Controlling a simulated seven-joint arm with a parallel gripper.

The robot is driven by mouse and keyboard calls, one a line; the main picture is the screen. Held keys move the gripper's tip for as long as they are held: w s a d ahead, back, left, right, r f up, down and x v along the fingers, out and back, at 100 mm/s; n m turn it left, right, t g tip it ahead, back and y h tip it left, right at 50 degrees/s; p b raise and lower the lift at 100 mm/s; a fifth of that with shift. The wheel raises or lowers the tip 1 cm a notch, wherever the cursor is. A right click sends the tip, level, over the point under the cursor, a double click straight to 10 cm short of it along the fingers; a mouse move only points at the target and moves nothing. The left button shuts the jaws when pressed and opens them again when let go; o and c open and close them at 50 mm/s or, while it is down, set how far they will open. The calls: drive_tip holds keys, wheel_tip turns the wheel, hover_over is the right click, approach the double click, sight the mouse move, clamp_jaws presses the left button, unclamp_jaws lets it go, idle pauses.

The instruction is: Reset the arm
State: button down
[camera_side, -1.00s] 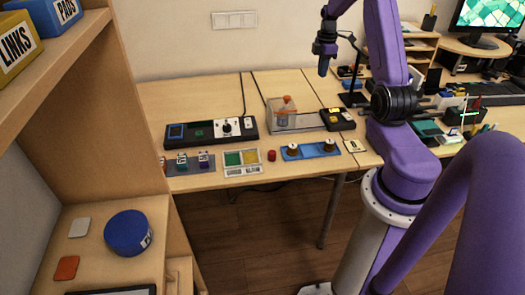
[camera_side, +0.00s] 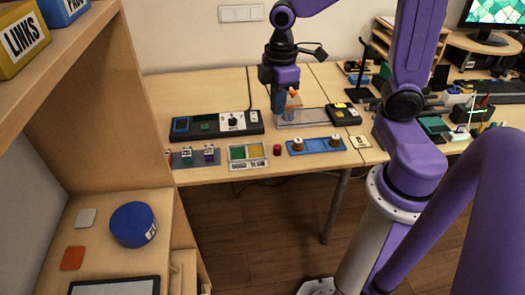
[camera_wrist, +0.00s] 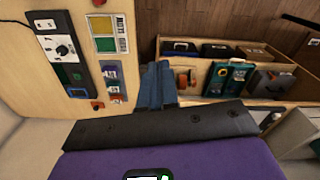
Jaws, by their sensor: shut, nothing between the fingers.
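My gripper (camera_side: 279,112) hangs from my purple arm over the back middle of the desk (camera_side: 200,88) in the side view, pointing down. Its tip lies in front of or beside an orange-topped item (camera_side: 293,94) at a clear box (camera_side: 305,118); I cannot tell whether they touch. In the wrist view my gripper's blue-grey fingers (camera_wrist: 157,84) are together with nothing between them.
A black control panel (camera_side: 217,126) stands left of the gripper. Along the front edge are a green-and-yellow tray (camera_side: 247,155), a red button (camera_side: 277,149) and a blue plate with two knobs (camera_side: 316,145). A wooden shelf (camera_side: 110,100) rises at the left.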

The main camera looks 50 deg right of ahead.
drive_tip(key=s+a+n, duration=0.1)
drive_tip(key=s+a, duration=0.3)
drive_tip(key=s, duration=1.1)
drive_tip(key=shift+s, duration=0.3)
drive_tip(key=c, duration=0.8)
unclamp_jaws()
drive_tip(key=shift+s+d+f, duration=0.1)
drive_tip(key=shift+s, duration=0.2)
drive_tip(key=shift+c, duration=0.2)
drive_tip(key=w+d+m, duration=0.4)
drive_tip(key=w+m, duration=0.2)
drive_tip(key=w, duration=1)
drive_tip(key=w+d+f+m, duration=0.1)
drive_tip(key=w+d+m, duration=0.3)
drive_tip(key=d, duration=0.5)
drive_tip(key=w+d+f+m, duration=0.1)
drive_tip(key=w+d+m, duration=0.1)
drive_tip(key=w+d, duration=0.5)
drive_tip(key=m, duration=1)
hover_over(352, 110)
wheel_tip(352, 110, down, 8)
drive_tip(key=f, duration=1.6)
drive_tip(key=shift+d+f, duration=0.2)
drive_tip(key=shift+f, duration=0.15)
